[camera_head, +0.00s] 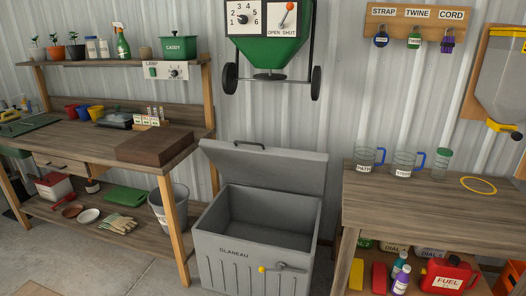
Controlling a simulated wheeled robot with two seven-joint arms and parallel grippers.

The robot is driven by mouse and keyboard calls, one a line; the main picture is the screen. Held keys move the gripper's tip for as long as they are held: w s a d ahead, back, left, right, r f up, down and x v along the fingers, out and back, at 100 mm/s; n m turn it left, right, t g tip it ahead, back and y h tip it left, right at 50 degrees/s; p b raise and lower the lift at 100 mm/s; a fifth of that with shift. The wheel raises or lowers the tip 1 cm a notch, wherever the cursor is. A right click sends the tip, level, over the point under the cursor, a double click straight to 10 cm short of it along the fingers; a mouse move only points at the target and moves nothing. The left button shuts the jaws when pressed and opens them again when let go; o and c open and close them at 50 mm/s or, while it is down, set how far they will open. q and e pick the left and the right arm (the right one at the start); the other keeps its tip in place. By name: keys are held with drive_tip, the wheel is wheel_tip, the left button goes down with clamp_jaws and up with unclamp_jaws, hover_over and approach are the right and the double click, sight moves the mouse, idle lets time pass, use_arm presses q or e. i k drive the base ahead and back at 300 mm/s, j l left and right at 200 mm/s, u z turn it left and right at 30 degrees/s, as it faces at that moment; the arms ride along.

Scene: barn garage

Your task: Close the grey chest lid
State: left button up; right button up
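The grey chest (252,257) stands on the floor in the middle, between two wooden benches. Its front carries the word "GLANEAU", a yellow knob and a small metal lever. The grey lid (262,165) is open and leans up at the back, with a dark handle (249,145) at its top edge. The part of the chest's inside that shows looks empty. Neither of my grippers is in the picture.
The left workbench (60,150) holds a brown block (155,146) near the chest side. A grey bucket (168,207) stands on its lower shelf. The right bench (430,205) holds clear jugs. A green hopper (270,50) hangs on the wall above the lid.

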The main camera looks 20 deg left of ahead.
sight(259, 164)
drive_tip(key=i+j, duration=0.15)
drive_tip(key=i, duration=0.35)
drive_tip(key=i+j+u, duration=0.15)
drive_tip(key=i, duration=0.35)
